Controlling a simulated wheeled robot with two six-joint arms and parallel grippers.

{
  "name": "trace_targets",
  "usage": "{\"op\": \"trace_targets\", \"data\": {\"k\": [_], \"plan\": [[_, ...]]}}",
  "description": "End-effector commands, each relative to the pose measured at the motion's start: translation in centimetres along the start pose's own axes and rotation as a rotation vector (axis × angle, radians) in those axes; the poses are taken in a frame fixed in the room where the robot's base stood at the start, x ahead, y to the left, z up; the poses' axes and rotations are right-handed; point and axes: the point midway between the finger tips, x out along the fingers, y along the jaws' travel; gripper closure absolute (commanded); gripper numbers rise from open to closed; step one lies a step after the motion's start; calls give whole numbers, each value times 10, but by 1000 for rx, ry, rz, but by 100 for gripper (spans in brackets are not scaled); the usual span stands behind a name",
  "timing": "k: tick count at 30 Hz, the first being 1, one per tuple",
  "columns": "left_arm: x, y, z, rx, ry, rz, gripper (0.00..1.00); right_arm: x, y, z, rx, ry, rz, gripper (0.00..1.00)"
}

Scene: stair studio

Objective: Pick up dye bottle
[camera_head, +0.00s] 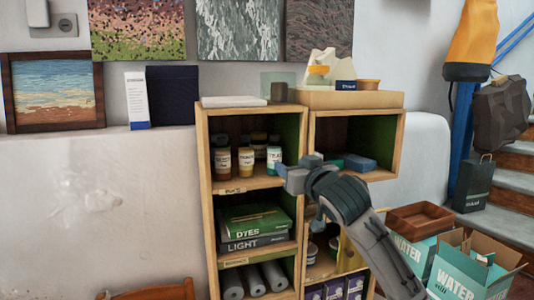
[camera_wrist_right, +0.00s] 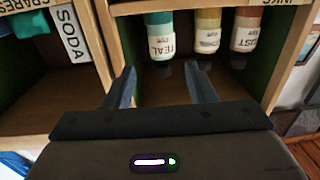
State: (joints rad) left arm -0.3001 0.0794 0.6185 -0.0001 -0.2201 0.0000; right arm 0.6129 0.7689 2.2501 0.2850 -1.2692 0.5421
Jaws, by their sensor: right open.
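Three dye bottles stand in a row in the upper left compartment of the wooden shelf. From left to right in the head view they are a dark-red one (camera_head: 222,158), an amber one (camera_head: 246,160) and a teal one (camera_head: 274,157). My right gripper (camera_head: 287,177) is open and empty at the front of this compartment, by the teal bottle. In the wrist view the picture is upside down. The teal bottle (camera_wrist_right: 160,38) shows beyond and between the fingertips (camera_wrist_right: 160,72), apart from them. The amber bottle (camera_wrist_right: 207,30) is beside it. My left gripper is not in view.
The wooden shelf (camera_head: 206,215) has a divider right of the bottles. Books (camera_head: 253,222) lie below, with dark rolls (camera_head: 253,280) under them. Cardboard boxes (camera_head: 457,283) stand on the floor at the right.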

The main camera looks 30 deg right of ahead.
Motion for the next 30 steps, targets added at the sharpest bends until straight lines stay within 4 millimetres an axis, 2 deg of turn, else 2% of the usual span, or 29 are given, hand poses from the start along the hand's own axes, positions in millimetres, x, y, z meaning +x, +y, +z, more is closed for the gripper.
{"op": "trace_targets", "data": {"k": [1,4,11,21,30], "plan": [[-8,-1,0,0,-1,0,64,9,0,-2,5,-5,0,50],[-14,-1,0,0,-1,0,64,24,0,-3,4,-4,0,50],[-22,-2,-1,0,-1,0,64,41,-1,-1,1,-3,-1,50],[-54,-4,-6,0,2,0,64,82,-4,-1,2,-4,0,50],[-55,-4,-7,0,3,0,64,89,-4,2,-1,-2,0,50]]}}
